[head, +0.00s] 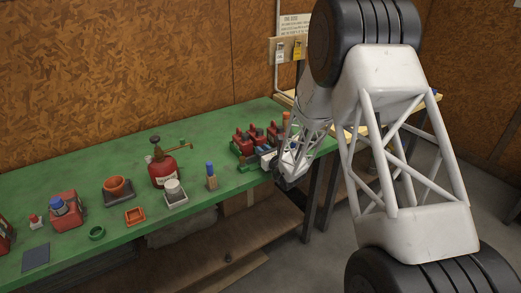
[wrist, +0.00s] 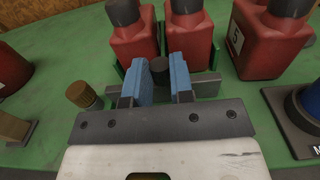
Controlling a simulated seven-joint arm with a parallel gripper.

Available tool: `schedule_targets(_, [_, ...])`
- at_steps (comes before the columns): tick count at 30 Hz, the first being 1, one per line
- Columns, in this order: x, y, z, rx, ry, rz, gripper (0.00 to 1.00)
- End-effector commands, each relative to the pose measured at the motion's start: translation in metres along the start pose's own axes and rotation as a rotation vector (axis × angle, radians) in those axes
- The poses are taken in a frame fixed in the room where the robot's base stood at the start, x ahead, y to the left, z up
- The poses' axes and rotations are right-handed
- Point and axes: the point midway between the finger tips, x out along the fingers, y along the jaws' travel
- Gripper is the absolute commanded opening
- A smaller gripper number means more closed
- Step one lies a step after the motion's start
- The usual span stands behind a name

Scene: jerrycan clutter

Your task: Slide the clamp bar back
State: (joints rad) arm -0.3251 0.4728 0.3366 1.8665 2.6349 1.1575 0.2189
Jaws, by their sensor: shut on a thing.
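My gripper (wrist: 160,78) has its two blue fingers closed around a dark round knob (wrist: 159,70) in the wrist view. The knob stands at the grey clamp bar (wrist: 206,84), which runs crosswise behind the fingers, in front of the red jerrycans. Two jerrycans, one at left (wrist: 135,40) and one at right (wrist: 190,38), stand upright just beyond the bar by a green rack. The fingers hide the middle of the bar. In the head view my gripper (head: 268,160) is at the front of the jerrycan group (head: 246,141), and the bar is too small to make out.
Another jerrycan marked 5 (wrist: 262,42) stands to the right. A brass-coloured knob (wrist: 84,95) is at left. A dark stand with a blue object (wrist: 308,105) is near the right. The green bench (head: 75,215) holds a red can (head: 162,170) and small items further left.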

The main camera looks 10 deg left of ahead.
Motion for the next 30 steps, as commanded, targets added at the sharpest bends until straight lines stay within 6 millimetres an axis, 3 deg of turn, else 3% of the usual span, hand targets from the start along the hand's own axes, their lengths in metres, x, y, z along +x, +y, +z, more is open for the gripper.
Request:
schedule_targets(8, [-0.004, 0.000, -0.001, 0.001, 0.002, 0.000, 0.00])
schedule_targets(9, [-0.004, 0.000, -0.002, 0.001, 0.002, 0.000, 0.25])
schedule_targets(14, [-0.003, 0.000, -0.001, 0.001, 0.002, 0.000, 0.48])
schedule_targets(30, [-0.013, 0.000, 0.000, 0.001, 0.000, -0.001, 0.48])
